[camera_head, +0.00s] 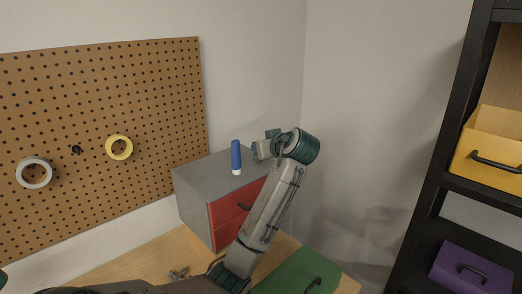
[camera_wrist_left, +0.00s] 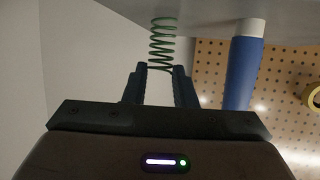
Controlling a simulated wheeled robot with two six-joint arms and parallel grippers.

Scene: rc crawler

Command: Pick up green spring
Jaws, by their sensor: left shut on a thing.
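The green spring (camera_wrist_left: 163,38) shows in the left wrist view as a thin open coil. Its near end lies between the fingertips of my left gripper (camera_wrist_left: 160,70), which is shut on it. Its far end overlaps the grey surface at the top of that view; I cannot tell whether it touches it. In the head view my left gripper (camera_head: 264,149) is over the right part of the grey cabinet top, and the spring cannot be made out there. My right gripper is not in view.
A blue cylinder with a white end (camera_head: 236,158) stands on the grey cabinet (camera_head: 205,172), close left of my gripper; the wrist view also shows it (camera_wrist_left: 243,70). A pegboard (camera_head: 160,90) with tape rolls is behind. A green box (camera_head: 295,272) is below. A black shelf (camera_head: 455,130) stands right.

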